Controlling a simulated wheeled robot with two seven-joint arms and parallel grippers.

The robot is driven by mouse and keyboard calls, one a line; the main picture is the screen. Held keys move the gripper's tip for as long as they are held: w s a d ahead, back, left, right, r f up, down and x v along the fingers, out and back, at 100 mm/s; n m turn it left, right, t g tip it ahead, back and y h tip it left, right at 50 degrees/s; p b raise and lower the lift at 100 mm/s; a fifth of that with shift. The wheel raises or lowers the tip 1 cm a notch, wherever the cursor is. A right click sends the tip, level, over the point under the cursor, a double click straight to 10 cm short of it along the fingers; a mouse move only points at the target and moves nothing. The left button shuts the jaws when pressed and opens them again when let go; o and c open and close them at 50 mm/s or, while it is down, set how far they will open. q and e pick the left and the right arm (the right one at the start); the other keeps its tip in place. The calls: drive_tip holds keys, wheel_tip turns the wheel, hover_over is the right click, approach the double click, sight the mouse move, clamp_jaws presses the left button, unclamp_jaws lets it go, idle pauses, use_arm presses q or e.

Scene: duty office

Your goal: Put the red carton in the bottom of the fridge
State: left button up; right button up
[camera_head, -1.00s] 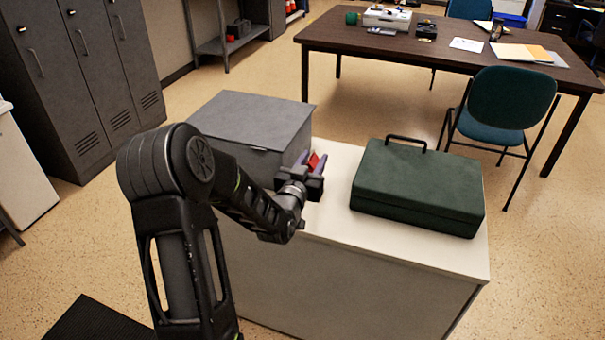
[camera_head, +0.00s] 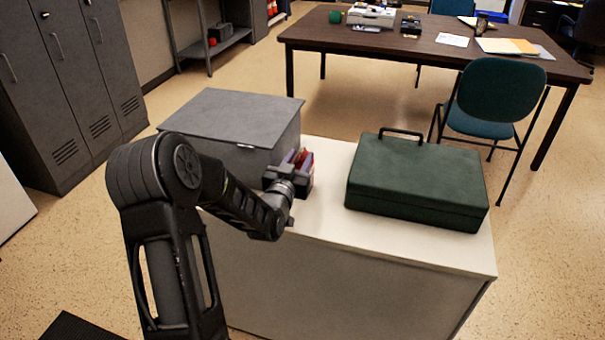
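A small red object (camera_head: 302,156), which looks like the red carton, shows at the tip of my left gripper (camera_head: 298,161), mostly hidden by it. The gripper's purple fingers lie on either side of it, just right of a grey box. I cannot tell whether they press on it, nor whether it rests on the white counter top (camera_head: 328,208). No fridge can be made out for certain; a white cabinet side (camera_head: 12,200) shows at the left edge. My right gripper is out of view.
The grey box (camera_head: 235,115) stands left of the gripper and a dark green case (camera_head: 418,180) right of it, both on the counter. Grey lockers (camera_head: 65,80) stand at the left. A brown table (camera_head: 420,55) and a teal chair (camera_head: 500,100) are behind. Floor is open between.

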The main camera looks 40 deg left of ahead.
use_arm(q)
drive_tip(key=shift+w+a, duration=0.1)
drive_tip(key=shift+w, duration=0.1)
drive_tip(key=p+x, duration=0.1)
drive_tip(key=x, duration=0.4)
drive_tip(key=shift+w, duration=0.1)
idle(0.6)
clamp_jaws()
